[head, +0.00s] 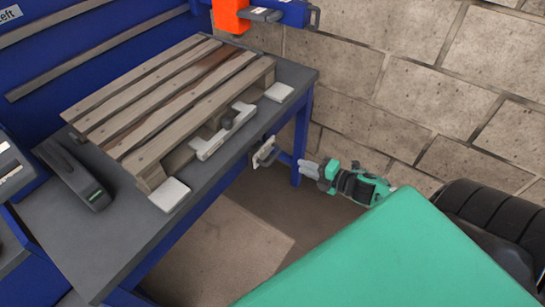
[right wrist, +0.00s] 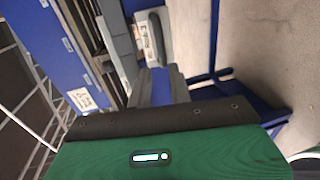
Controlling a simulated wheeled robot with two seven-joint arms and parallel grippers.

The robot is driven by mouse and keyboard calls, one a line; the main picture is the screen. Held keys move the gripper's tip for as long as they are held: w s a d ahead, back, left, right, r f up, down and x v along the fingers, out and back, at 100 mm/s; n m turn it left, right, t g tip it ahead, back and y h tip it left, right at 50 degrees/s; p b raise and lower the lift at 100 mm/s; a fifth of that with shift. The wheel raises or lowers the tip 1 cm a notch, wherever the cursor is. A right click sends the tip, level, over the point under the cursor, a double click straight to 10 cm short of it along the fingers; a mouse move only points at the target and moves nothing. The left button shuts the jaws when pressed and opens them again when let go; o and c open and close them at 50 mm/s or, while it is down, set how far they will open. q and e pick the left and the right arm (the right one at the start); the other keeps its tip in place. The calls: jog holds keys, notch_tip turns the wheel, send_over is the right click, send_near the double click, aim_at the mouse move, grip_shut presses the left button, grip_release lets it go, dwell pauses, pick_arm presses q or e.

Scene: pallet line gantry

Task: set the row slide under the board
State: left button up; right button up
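A wooden pallet of several boards (head: 165,100), one darker and reddish, lies on the grey-topped bench (head: 130,240). A pale bar with a round dark knob (head: 212,143) lies along its front side. A light plate with a grey handle (head: 265,152) is at the bench's front edge; it also shows in the right wrist view (right wrist: 155,38). I cannot tell which of these is the row slide. My right gripper (head: 310,169) is open and empty, below and right of the plate, apart from it. Its fingers (right wrist: 160,85) show a gap in the wrist view.
White pads (head: 279,92) (head: 170,194) sit at the pallet's front corners. A dark grey device (head: 75,176) lies at the bench's left. An orange unit (head: 230,16) hangs above the back. A blue leg (head: 302,140) stands near my right gripper; a block wall (head: 430,80) is behind.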

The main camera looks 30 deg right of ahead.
aim_at(274, 155)
jog(key=x, duration=1.2)
jog(key=shift+w+f, duration=0.1)
jog(key=shift+w, duration=0.15)
grip_shut()
